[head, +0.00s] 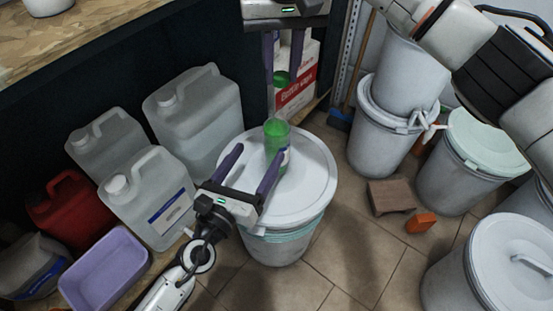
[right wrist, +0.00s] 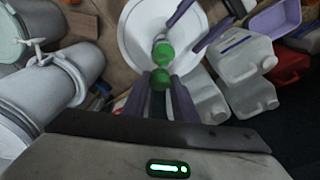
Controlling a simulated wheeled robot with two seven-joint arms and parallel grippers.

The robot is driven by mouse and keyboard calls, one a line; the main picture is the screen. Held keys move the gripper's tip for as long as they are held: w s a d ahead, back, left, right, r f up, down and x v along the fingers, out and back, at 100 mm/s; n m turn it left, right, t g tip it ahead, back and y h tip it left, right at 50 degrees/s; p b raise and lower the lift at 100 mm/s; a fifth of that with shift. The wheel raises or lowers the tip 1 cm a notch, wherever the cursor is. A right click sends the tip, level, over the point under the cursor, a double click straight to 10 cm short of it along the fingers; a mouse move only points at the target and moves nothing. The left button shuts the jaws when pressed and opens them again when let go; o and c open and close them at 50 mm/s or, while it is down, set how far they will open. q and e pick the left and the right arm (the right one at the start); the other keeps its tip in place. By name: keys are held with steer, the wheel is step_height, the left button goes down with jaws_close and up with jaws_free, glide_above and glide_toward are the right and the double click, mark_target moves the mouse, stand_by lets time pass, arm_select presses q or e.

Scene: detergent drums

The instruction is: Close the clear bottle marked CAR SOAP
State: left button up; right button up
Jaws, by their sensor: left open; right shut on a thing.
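The clear bottle (head: 277,148) holds green liquid and stands upright on the white lid of a drum (head: 310,180). It also shows in the right wrist view (right wrist: 161,48). Its label is mostly hidden, so I cannot read it. My left gripper (head: 262,152) is open near the bottle; its right-hand finger overlaps the bottle's lower left side, and I cannot tell if they touch. My right gripper (head: 282,84) is shut on a green cap (head: 281,78), held apart from the bottle, behind and above it in the head view. The cap shows between its fingertips in the right wrist view (right wrist: 159,80).
White jugs (head: 155,195), a red canister (head: 65,208) and a purple tub (head: 104,268) stand left of the drum. A red and white box (head: 298,90) is behind the right gripper. More drums (head: 375,140) stand right, with a brown block (head: 391,196) on the floor.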

arm_select(q)
steer(key=m, duration=0.1)
steer(key=d+m, duration=0.1)
steer(key=m, duration=0.1)
steer(key=shift+w+d+f+h, duration=0.1)
steer(key=shift+w+f+h, duration=0.1)
steer(key=shift+h, duration=0.1)
arm_select(e)
steer(key=shift+w+a, duration=0.3)
steer(key=shift+a, duration=0.15)
arm_select(q)
steer(key=shift+w, duration=0.15)
arm_select(e)
steer(key=shift+f, duration=0.1)
arm_select(q)
steer(key=x, duration=1.1)
steer(key=shift+w+d, duration=0.25)
steer(key=shift+w, duration=0.1)
steer(key=c, duration=1.6)
arm_select(e)
glide_above(277, 120)
steer(key=shift+w+f, duration=0.25)
steer(key=shift+f, duration=1)
steer(key=shift+w+f, duration=0.2)
steer(key=shift+f, duration=1.05)
steer(key=shift+f, duration=0.9)
steer(key=shift+f, duration=0.55)
